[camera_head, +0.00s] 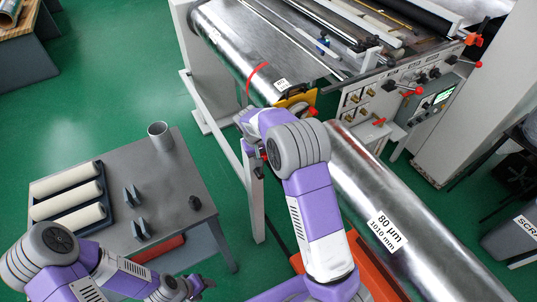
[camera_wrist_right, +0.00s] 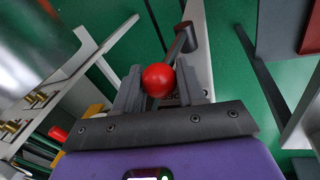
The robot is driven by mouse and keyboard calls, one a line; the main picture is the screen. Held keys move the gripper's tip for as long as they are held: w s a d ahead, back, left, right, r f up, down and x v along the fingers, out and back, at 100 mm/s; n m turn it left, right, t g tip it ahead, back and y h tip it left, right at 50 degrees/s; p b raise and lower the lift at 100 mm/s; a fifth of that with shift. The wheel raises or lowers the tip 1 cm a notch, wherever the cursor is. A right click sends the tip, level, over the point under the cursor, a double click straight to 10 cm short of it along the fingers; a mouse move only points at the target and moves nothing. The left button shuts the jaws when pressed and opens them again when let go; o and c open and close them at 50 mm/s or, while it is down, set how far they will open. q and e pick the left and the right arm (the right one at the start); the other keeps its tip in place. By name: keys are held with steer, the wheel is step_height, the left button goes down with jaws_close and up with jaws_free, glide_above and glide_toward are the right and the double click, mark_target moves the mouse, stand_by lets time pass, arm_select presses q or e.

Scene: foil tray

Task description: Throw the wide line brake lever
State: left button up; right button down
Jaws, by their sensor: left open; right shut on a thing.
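My right gripper is shut on the red ball knob (camera_wrist_right: 158,80) of a lever in the right wrist view, with a finger on either side of the ball (camera_wrist_right: 158,92). The lever's grey arm (camera_wrist_right: 178,48) runs from the ball up to a dark grey pivot beside a pale frame beam (camera_wrist_right: 198,40). In the head view my right arm reaches up to the machine's left frame post, and its forearm and wrist hide most of the lever. My left gripper (camera_head: 197,287) is open and empty at the lower left, below the grey table.
A grey table (camera_head: 170,190) at left holds white rolls (camera_head: 67,190), a cup (camera_head: 160,136) and small dark parts. A foil roll labelled 80 µm (camera_head: 390,225) lies right of my right arm. Other red-knobbed levers (camera_head: 418,91) sit on the machine.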

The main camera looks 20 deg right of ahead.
steer(key=shift+s+a+h+b, duration=0.1)
steer(key=shift+a+h+b, duration=0.3)
steer(key=shift+a+h, duration=0.45)
steer(key=shift+d+r+h, duration=0.1)
steer(key=shift+h, duration=0.15)
steer(key=c, duration=0.7)
jaws_free()
steer(key=shift+d, duration=0.1)
steer(key=shift+c, duration=0.2)
steer(key=v, duration=0.7)
steer(key=shift+a+r+p, duration=0.2)
steer(key=shift+r+p, duration=0.05)
steer(key=shift+p, duration=0.2)
